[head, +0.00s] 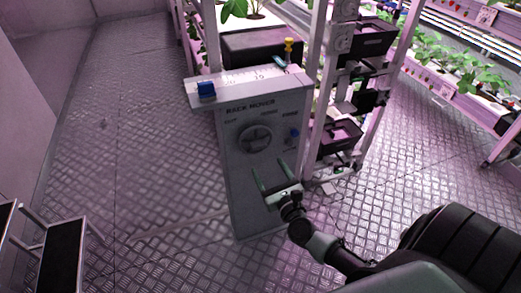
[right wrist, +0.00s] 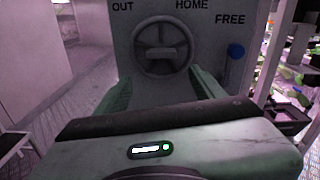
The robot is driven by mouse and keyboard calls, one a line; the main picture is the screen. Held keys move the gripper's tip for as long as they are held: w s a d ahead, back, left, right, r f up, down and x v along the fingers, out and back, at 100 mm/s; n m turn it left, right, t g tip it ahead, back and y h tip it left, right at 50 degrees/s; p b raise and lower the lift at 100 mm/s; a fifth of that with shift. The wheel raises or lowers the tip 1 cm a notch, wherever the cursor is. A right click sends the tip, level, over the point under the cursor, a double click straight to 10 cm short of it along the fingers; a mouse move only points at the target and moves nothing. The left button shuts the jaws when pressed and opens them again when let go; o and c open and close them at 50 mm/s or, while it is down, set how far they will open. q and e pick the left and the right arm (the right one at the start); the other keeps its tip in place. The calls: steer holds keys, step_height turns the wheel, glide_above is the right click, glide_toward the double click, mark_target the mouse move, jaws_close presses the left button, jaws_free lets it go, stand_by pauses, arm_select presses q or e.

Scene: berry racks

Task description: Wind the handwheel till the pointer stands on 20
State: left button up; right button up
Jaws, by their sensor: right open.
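The handwheel (head: 255,139) is a grey spoked wheel on the front of the grey RACK MOVER cabinet (head: 240,185). In the right wrist view the handwheel (right wrist: 161,47) faces me, with a light bar across its hub. My right gripper (head: 268,167) is open and empty, in front of and below the wheel in the head view. In the right wrist view its two green fingers (right wrist: 159,80) stand either side of the wheel's lower part, apparently not gripping it.
A blue knob (head: 294,133) sits right of the wheel near FREE. A blue block (head: 206,89) is on the cabinet's top left. Plant racks (head: 318,60) stand behind and right. A step stool (head: 64,255) is at lower left. The floor left of the cabinet is clear.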

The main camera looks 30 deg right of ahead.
mark_target(260, 147)
steer(key=w, duration=0.2)
steer(key=w+d+r+m, duration=0.1)
steer(key=w, duration=0.1)
steer(key=w+m, duration=0.1)
steer(key=w, duration=0.2)
steer(key=shift+d+r+h, duration=0.35)
steer(key=shift+d+h, duration=0.05)
steer(key=shift+w+d, duration=0.15)
steer(key=shift+w, duration=0.3)
steer(key=c, duration=1.4)
arm_select(q)
steer(key=shift+d+r, duration=0.1)
steer(key=shift+r, duration=0.15)
arm_select(e)
steer(key=shift+o, duration=0.2)
arm_select(q)
steer(key=shift+r+p, duration=0.1)
steer(key=shift+p, duration=0.2)
arm_select(e)
steer(key=shift+n, duration=0.4)
